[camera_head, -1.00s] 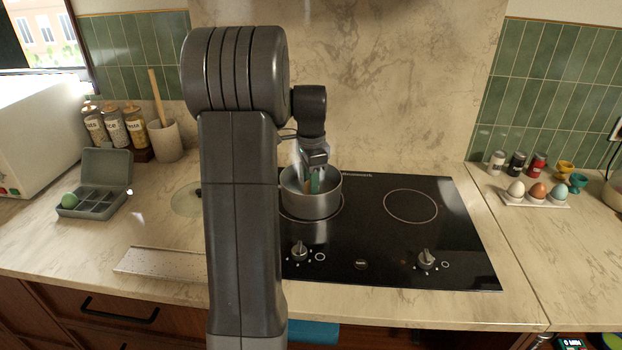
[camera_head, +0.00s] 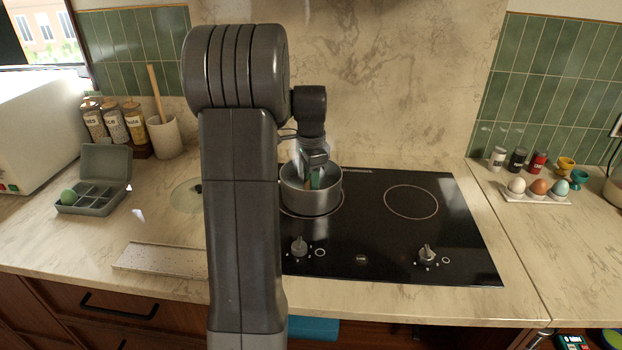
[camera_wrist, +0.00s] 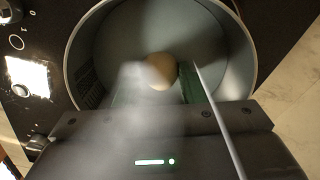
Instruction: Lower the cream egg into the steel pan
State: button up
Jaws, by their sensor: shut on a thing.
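The steel pan (camera_head: 311,203) stands on the back-left ring of the black hob. My gripper (camera_head: 315,180) points down into the pan from above. In the wrist view the gripper (camera_wrist: 163,88) is shut on the cream egg (camera_wrist: 159,71), which shows between the green fingertips. The egg is inside the outline of the pan (camera_wrist: 240,60). Pale haze blurs the left finger and part of the egg. I cannot tell whether the egg touches the pan's bottom.
A white holder (camera_head: 537,197) with three eggs stands at the right. A glass lid (camera_head: 187,197) lies beside the hob. A thin pale rod (camera_wrist: 220,125) crosses the wrist view.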

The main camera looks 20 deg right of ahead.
jog(key=o, duration=0.7)
jog(key=shift+o, duration=0.2)
notch_tip(320, 180, up, 14)
jog(key=shift+p, duration=0.3)
jog(key=shift+f, duration=0.1)
notch_tip(320, 180, down, 14)
jog(key=shift+r+b, duration=0.1)
jog(key=shift+b, duration=0.2)
jog(key=shift+r, duration=0.2)
